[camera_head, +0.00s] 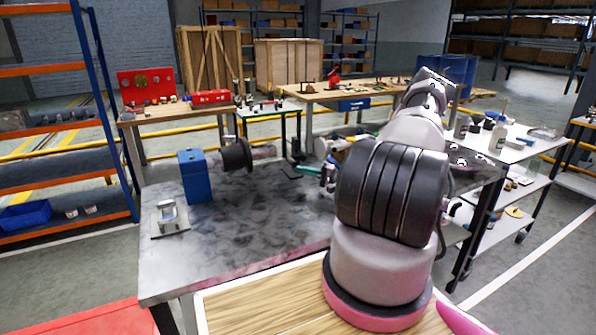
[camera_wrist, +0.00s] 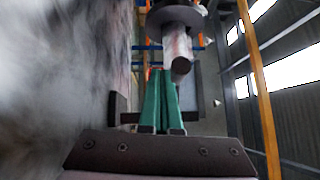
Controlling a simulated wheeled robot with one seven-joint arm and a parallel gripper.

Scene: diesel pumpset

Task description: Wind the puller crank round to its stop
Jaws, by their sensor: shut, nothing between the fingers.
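My gripper shows in the wrist view as two green fingers (camera_wrist: 160,74) lying together, with nothing between them. In the head view its green fingers (camera_head: 309,168) show just left of my arm, above the metal bench. A round shaft (camera_wrist: 178,44) with a dark end sticks out toward the wrist camera, beside and above the fingertips in the picture; I cannot tell whether they touch. In the head view the shaft (camera_head: 263,152) runs right from a black wheel (camera_head: 237,155) next to a blue block (camera_head: 196,176). I cannot single out the puller crank; my arm hides part of the bench.
A metal bracket (camera_head: 170,218) stands on the front left of the grey bench top (camera_head: 250,235). The bench's front middle is clear. A cart with bottles (camera_head: 497,137) is at right. A blue and orange rack (camera_head: 60,70) stands left, and workbenches lie behind.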

